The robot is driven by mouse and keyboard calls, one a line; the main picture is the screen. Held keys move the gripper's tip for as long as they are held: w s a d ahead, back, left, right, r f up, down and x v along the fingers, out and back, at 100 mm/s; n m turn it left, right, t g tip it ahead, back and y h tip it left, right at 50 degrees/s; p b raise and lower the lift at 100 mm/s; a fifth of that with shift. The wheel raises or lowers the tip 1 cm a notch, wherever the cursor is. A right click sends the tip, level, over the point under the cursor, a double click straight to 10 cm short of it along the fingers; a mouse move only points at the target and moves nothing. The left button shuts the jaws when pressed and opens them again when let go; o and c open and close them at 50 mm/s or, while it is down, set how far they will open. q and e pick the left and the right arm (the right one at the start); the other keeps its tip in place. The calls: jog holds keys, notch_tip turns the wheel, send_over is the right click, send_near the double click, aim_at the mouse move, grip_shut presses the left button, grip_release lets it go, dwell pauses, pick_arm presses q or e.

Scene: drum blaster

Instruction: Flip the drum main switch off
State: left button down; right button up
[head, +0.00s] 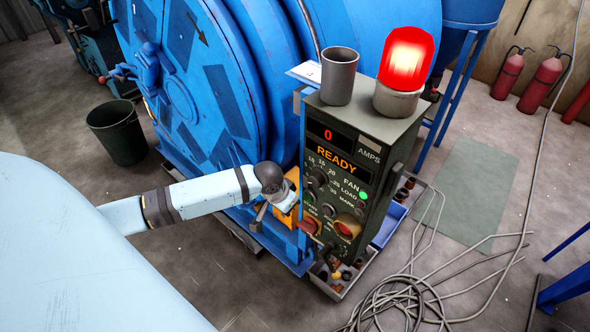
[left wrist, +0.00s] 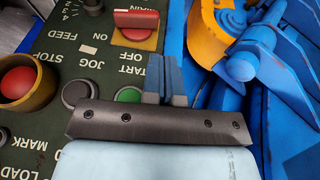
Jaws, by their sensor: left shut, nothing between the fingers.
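The main switch (left wrist: 137,18) is a red handle on an orange plate on the control panel. In the left wrist view its handle lies crosswise, above the ON and OFF labels, with the lettering upside down. In the head view the switch (head: 307,226) shows small at the panel's lower left. My left gripper (left wrist: 164,70) is shut and empty, its fingertips just below and to the right of the switch, near the green START button (left wrist: 128,96). In the head view the left gripper (head: 290,202) is at the panel's left edge. Contact cannot be told. My right gripper is not in view.
The control box (head: 385,150) carries a lit red beacon (head: 406,58) and a grey cup (head: 339,76). Its display reads 0 and READY. A red STOP button (left wrist: 18,82) sits nearby. The blue drum (head: 205,75) stands behind. Loose cables (head: 400,305) lie at lower right.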

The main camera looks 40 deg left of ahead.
aim_at(298, 224)
pick_arm(q)
jog(key=shift+d+r, duration=0.15)
jog(key=shift+r, duration=0.1)
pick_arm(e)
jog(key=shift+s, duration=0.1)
pick_arm(q)
jog(key=b+x, duration=0.2)
jog(key=x, duration=0.6)
jog(key=shift+d+f, duration=0.1)
jog(key=shift+f, duration=0.2)
jog(key=shift+w+d+f, duration=0.1)
jog(key=shift+w+f, duration=0.1)
jog(key=shift+f, duration=0.45)
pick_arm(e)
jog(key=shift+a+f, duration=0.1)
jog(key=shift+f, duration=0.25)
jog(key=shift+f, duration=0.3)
